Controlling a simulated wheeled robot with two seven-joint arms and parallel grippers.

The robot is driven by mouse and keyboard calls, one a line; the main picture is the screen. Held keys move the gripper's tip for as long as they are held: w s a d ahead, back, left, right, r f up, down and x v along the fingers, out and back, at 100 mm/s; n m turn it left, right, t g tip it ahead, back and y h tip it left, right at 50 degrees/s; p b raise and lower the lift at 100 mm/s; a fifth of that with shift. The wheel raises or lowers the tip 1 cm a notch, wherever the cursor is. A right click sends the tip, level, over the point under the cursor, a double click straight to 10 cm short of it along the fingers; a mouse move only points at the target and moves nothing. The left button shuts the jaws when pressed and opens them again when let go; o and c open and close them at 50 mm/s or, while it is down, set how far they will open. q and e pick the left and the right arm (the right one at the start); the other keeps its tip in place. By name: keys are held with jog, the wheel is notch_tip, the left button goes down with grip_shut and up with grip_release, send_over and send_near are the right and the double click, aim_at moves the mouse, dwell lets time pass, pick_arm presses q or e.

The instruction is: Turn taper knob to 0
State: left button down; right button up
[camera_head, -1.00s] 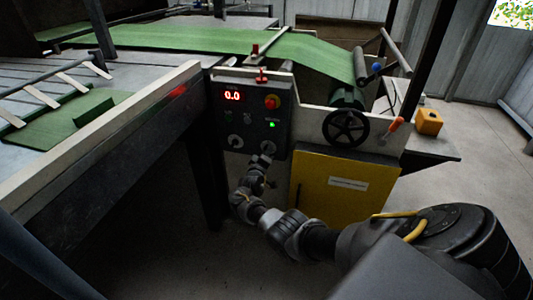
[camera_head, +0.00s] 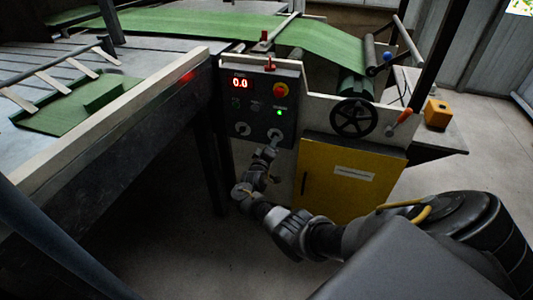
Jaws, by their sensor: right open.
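The dark control panel (camera_head: 259,103) is on the front of the machine. Its red display (camera_head: 240,83) reads 0.0. Two round pale knobs sit along its lower part: a left knob (camera_head: 243,128) and a right knob (camera_head: 275,134). Their labels are too small to read, so I cannot tell which one is the taper knob. My right gripper (camera_head: 271,146) is open, just below and in front of the right knob and partly over it. I cannot tell whether it touches the knob. My left gripper is out of view.
A red button (camera_head: 280,90) and a lit green lamp (camera_head: 279,112) are higher on the panel. A yellow cabinet (camera_head: 347,181), a black handwheel (camera_head: 353,118) and an orange-handled lever (camera_head: 401,120) are to the right. The table with green sheet (camera_head: 70,110) is left. Floor in front is open.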

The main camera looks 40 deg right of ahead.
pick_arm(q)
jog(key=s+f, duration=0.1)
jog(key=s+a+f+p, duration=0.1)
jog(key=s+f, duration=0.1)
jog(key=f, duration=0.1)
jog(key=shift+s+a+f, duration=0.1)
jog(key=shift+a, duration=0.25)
pick_arm(e)
jog(key=v, duration=0.7)
jog(key=shift+a, duration=0.15)
